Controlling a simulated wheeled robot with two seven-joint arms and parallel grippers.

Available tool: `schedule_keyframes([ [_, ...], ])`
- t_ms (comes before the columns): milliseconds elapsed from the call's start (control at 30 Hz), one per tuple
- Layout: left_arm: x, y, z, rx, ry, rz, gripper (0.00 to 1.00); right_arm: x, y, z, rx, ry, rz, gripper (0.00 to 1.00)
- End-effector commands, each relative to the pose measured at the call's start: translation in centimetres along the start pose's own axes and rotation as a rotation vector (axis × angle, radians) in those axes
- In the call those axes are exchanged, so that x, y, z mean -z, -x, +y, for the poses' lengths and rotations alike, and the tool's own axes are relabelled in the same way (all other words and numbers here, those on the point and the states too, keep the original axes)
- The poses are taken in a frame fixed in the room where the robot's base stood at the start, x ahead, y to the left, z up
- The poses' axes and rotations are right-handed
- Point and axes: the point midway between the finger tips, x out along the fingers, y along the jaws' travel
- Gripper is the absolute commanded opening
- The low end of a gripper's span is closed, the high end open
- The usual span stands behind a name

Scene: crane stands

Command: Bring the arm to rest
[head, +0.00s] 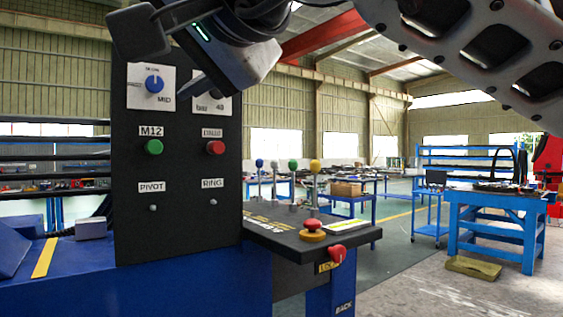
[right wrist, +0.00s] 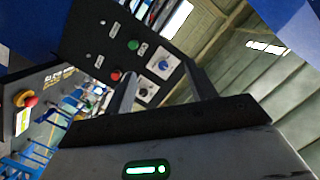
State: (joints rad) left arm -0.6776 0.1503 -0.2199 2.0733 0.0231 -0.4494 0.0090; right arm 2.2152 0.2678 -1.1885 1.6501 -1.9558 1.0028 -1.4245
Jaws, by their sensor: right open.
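My right arm (head: 480,45) comes in from the top right in the head view. My right gripper (head: 168,70) is at the top, in front of the upper part of a black control panel (head: 180,210). Its jaws are apart with nothing seen between them. It partly covers the panel's upper right dial plate. The blue knob (head: 154,84) on the left plate is in plain sight. In the right wrist view the two fingers of the gripper (right wrist: 159,70) stand apart, with the panel (right wrist: 95,35) beyond them. My left gripper is not in view.
Below the plates are a green button (head: 154,147), a red button (head: 215,147) and two small toggles. A console (head: 285,232) to the right carries several ball-topped levers, a red mushroom button (head: 313,226) and a red knob (head: 336,254). A blue workbench (head: 500,200) stands farther right, beyond open floor.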

Motion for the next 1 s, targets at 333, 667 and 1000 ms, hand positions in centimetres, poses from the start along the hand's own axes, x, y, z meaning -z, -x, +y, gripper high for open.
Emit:
schedule_keyframes([
  [333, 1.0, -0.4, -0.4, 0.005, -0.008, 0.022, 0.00, -7.9, -3.1, 3.9, 0.108, -0.552, -0.402, 0.56],
  [667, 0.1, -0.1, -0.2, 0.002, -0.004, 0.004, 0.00, -13.0, -2.7, 8.5, 0.254, -1.715, -0.962, 0.56],
  [1000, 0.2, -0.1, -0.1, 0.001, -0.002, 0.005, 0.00, -12.7, -2.8, 24.0, -0.405, 2.644, 1.059, 0.56],
])
